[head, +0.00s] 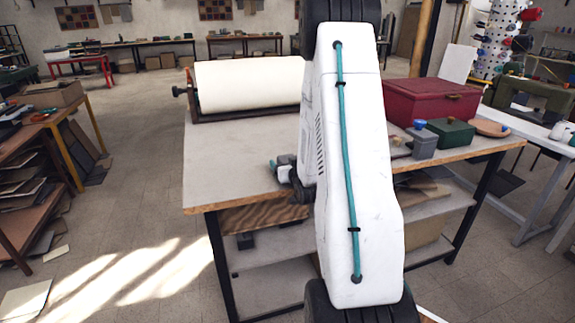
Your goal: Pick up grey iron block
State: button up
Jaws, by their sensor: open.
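A small upright grey block (422,144) with a blue knob on top stands near the front edge of the workbench (235,160), right of my arm. It is the only clearly grey block I see on the bench, and I cannot tell its material.
Right of my arm, a red box (432,102) stands behind the grey block, a dark green box (450,132) beside it, and a round wooden piece (491,128) farther right. A large cream roll (248,85) lies at the back left. The bench's left front is clear.

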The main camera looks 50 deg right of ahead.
jog(key=c, duration=1.6)
grip_shut()
jog(key=shift+r, duration=0.1)
